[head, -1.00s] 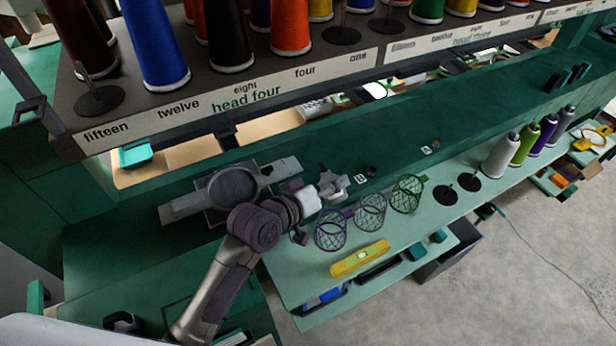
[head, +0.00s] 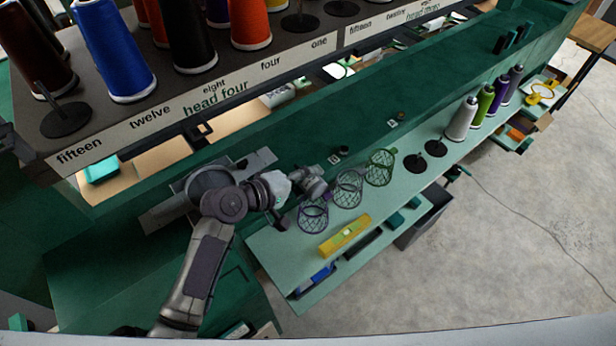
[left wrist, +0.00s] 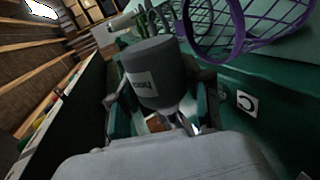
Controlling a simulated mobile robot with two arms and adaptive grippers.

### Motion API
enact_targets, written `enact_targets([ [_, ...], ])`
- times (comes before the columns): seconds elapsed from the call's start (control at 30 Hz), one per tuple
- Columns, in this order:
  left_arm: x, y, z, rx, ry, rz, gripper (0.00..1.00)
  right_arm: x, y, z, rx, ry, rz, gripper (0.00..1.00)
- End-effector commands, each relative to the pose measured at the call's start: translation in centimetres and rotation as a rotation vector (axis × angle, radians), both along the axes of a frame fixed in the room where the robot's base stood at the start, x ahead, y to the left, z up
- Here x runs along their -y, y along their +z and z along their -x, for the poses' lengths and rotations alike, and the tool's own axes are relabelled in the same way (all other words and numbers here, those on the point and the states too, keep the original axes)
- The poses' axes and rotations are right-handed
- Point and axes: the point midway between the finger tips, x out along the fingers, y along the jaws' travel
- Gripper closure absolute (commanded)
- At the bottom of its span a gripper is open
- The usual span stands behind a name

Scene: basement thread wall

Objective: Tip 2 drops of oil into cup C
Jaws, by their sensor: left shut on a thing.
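My left gripper (head: 313,184) is shut on a dark grey oil bottle, seen close up in the left wrist view (left wrist: 153,72). The bottle has a pale label whose lettering looks upside down there. The gripper's fingers flank the bottle, held near the purple mesh basket. A white tag with a letter C (left wrist: 247,103) lies on the green surface right of the gripper in the left wrist view; no cup shows clearly beside it. In the head view two small dark cups (head: 343,150) (head: 401,116) stand by white tags too small to read. My right gripper is out of view.
Purple (head: 313,214), grey-violet (head: 348,188) and green (head: 380,167) mesh baskets stand close to the gripper. A yellow level (head: 344,236) lies in front. Thread cones (head: 462,119) stand at right. The thread rack (head: 190,108) overhangs the back.

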Motion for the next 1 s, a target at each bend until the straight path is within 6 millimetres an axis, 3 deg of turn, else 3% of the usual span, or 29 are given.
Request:
enact_targets([
  [0.17, 0.0, 0.2, 0.0, -0.014, 0.000, 0.012, 0.87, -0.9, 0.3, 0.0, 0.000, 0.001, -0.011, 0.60],
  [0.53, 0.0, 0.4, -0.1, -0.164, 0.001, 0.120, 0.87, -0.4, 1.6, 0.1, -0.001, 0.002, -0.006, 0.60],
  [1.0, -0.1, 0.4, -0.1, -0.182, 0.000, 0.133, 0.87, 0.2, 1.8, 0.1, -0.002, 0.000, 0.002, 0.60],
])
